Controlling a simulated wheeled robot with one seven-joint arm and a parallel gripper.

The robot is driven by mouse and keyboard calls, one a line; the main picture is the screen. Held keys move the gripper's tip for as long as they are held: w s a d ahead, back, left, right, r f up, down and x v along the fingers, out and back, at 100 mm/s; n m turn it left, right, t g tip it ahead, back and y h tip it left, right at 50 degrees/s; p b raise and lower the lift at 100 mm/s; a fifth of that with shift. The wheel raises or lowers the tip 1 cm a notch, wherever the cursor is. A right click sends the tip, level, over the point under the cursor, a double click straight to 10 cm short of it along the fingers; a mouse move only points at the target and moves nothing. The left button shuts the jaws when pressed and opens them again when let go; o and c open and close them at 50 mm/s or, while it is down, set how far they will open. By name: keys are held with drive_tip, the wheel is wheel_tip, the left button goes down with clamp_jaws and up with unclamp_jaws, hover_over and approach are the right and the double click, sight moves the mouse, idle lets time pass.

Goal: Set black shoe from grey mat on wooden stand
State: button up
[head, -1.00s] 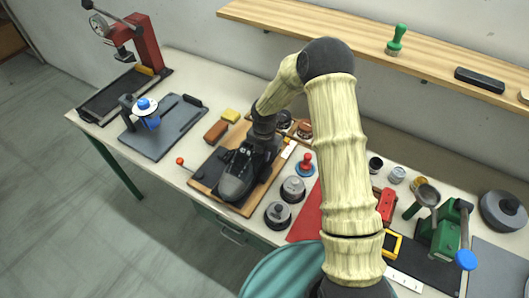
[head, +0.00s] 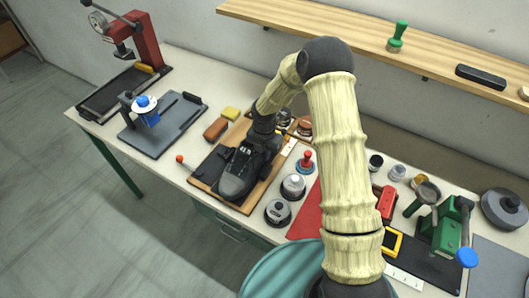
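A dark grey-black shape with a rounded toe, which looks like the black shoe (head: 235,184), is at a wood-edged board (head: 247,208) with a dark top, toe towards the lower left. Whether it touches the board cannot be told. My gripper (head: 252,152) is directly over its rear part, pointing down. Black gripper and dark shoe merge, and the fingertips are hidden, so their grip does not show. A dark grey mat (head: 160,141) lies to the left and holds a blue post with a white disc (head: 146,108), with no shoe on it.
A red press (head: 143,42) stands at the far left. Round weights (head: 278,212) and a red-knobbed stamp (head: 305,161) stand close right of the board. A green device (head: 447,232) is at the right. A wooden shelf (head: 340,32) runs along the wall. An orange ball (head: 180,158) is left of the board.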

drive_tip(key=o, duration=0.4)
wheel_tip(320, 180, up, 18)
drive_tip(key=b, duration=0.2)
drive_tip(key=shift+f+b, duration=0.25)
drive_tip(key=shift+b, duration=0.05)
idle(0.4)
drive_tip(key=s+d+m+t, duration=0.1)
drive_tip(key=s+d+m, duration=0.3)
drive_tip(key=s+m, duration=0.3)
drive_tip(key=s+d+m, duration=0.3)
drive_tip(key=s+m, duration=0.3)
drive_tip(key=m, duration=0.7)
drive_tip(key=s+d+r+m+t, duration=0.1)
drive_tip(key=s+d+m, duration=0.3)
drive_tip(key=s+m, duration=0.3)
drive_tip(key=shift+s+d+m+t, duration=0.15)
drive_tip(key=shift+m, duration=0.55)
drive_tip(key=shift+s+d+m+t, duration=0.15)
drive_tip(key=shift+m, duration=0.55)
